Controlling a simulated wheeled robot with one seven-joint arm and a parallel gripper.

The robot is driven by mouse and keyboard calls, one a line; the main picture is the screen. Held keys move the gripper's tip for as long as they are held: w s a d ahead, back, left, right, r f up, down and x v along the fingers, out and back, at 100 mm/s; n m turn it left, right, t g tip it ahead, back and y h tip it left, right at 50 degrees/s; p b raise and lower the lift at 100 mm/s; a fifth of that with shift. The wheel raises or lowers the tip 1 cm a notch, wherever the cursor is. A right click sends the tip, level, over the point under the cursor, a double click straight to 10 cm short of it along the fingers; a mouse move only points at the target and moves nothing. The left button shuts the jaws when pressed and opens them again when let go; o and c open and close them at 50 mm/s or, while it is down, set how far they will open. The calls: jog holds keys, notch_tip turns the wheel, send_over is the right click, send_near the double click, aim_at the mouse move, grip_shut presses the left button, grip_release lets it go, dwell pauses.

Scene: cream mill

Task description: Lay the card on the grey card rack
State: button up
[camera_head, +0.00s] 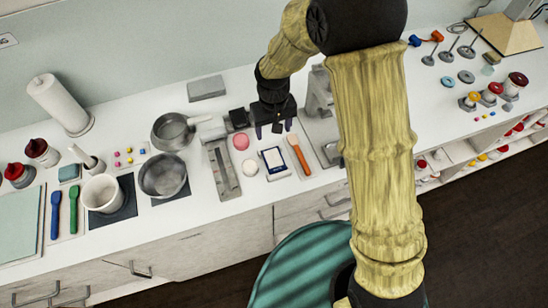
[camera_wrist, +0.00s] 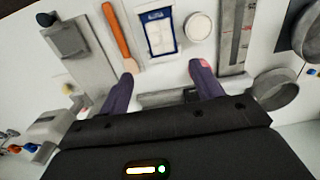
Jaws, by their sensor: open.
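A blue-and-white card (camera_head: 275,160) lies flat on the white counter, between a white round dish and an orange-handled tool. It also shows at the top of the wrist view (camera_wrist: 157,30). My gripper (camera_head: 273,128) is open and empty just behind the card, with its fingers pointing down. In the wrist view its two fingers (camera_wrist: 163,72) stand apart, with the card beyond them. A low grey piece (camera_wrist: 170,97) shows between the fingers, partly hidden by my gripper; I cannot tell if it is the card rack. A flat grey block (camera_head: 207,88) lies farther back.
The orange tool (camera_head: 298,153) lies right of the card. The white dish (camera_head: 250,167), a pink disc (camera_head: 240,141) and a long grey tray (camera_head: 221,168) are on its left. A grey machine (camera_head: 320,100) stands close right of my gripper. Metal pans (camera_head: 163,175) stand farther left.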

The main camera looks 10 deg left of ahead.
jog(key=p, duration=0.2)
send_over(273, 157)
notch_tip(273, 157, down, 8)
jog(key=shift+w+r, duration=0.1)
jog(key=shift+w, duration=0.05)
jog(key=shift+f+p, duration=0.6)
jog(key=shift+p, duration=0.2)
notch_tip(273, 157, down, 3)
jog(key=shift+r+p, duration=0.15)
jog(key=shift+p, duration=0.65)
jog(key=shift+f, duration=0.7)
jog(key=shift+f, duration=0.25)
jog(key=c, duration=0.8)
